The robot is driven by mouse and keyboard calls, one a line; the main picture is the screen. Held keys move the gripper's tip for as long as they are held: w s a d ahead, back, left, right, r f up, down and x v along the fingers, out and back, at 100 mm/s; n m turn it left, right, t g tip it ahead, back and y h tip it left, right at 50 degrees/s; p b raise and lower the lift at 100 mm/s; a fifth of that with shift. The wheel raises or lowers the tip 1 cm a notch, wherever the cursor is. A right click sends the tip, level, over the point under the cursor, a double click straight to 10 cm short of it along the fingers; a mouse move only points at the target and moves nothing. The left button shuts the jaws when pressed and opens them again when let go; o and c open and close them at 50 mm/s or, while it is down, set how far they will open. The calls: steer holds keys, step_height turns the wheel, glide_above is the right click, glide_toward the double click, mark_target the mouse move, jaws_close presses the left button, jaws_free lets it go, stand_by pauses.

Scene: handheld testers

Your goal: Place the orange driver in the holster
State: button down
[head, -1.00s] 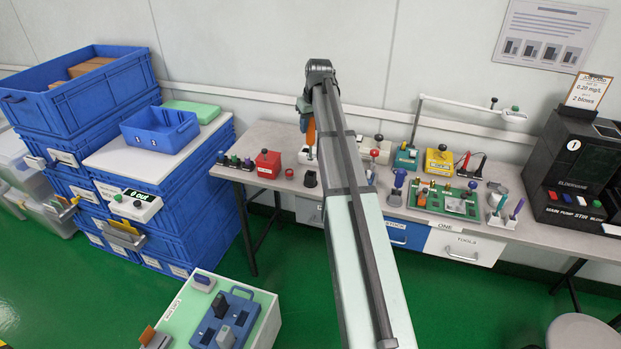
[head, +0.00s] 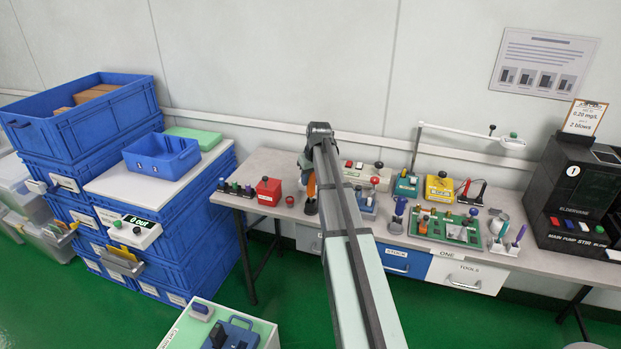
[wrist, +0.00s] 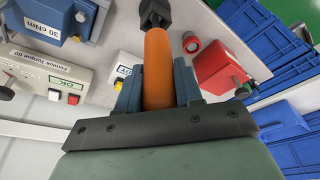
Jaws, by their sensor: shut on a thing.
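The orange driver (wrist: 157,65) is between the two blue-grey fingers of my gripper (wrist: 158,88), which is shut on its handle. In the head view the driver (head: 311,184) looks upright over the bench, left of my arm, which partly hides it and my gripper. The dark holster (head: 312,206) stands on the bench just below the driver. In the wrist view a black part (wrist: 154,13) meets the driver's far end. I cannot tell whether this is the holster or the driver's own tip, or how deep the driver sits.
A red box (head: 268,191) stands left of the driver. A white tester (head: 367,176) and a blue tester (wrist: 58,18) stand to its right in the head view. A small white box with a yellow button (wrist: 123,70) is close to my fingers. Blue crates (head: 180,215) stand left of the bench.

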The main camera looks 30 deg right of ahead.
steer(key=shift+f, duration=0.15)
steer(key=c, duration=0.7)
jaws_free()
steer(key=shift+c, duration=0.2)
steer(key=v, duration=1.2)
